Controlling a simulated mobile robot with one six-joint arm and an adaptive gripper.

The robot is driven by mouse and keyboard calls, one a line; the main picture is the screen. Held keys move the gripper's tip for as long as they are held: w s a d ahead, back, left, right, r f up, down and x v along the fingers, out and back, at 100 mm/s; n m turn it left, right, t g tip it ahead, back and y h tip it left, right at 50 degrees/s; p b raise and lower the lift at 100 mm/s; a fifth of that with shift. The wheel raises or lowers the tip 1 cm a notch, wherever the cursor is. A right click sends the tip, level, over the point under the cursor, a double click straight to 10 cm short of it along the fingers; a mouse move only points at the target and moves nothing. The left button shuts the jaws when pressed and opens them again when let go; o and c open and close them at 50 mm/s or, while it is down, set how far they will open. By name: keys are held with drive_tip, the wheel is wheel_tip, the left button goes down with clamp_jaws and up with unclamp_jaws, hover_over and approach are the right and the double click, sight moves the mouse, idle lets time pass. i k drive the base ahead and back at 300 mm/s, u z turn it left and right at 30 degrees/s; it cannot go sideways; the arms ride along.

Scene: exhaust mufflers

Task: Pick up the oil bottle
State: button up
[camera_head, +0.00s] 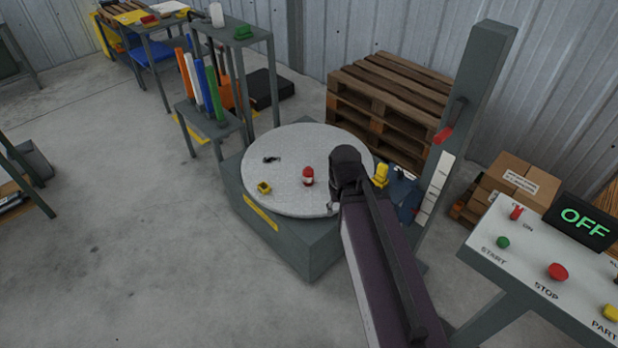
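A round grey turntable (290,205) stands on a dark grey square base. A small red container with a pale band (308,177) stands upright near the turntable's middle; it looks bottle-like, but I cannot read a label to confirm it is the oil bottle. A small yellow object (264,188) lies to its left, and a small black object (271,160) lies behind. My arm reaches up from the bottom right to the turntable's right edge. The fingers of my gripper are too small and hidden behind the arm to make out. The red container stands apart, left of my arm.
A yellow object (381,174) sits right of my arm, beside a grey post (465,110). A control panel (550,262) with buttons and an OFF display (584,223) stands at right. Pallets (388,100) stand behind. A rack of coloured tubes (203,88) is left.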

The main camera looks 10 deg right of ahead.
sight(308, 173)
drive_tip(key=u, duration=0.05)
drive_tip(key=i, duration=1)
drive_tip(key=z, duration=0.05)
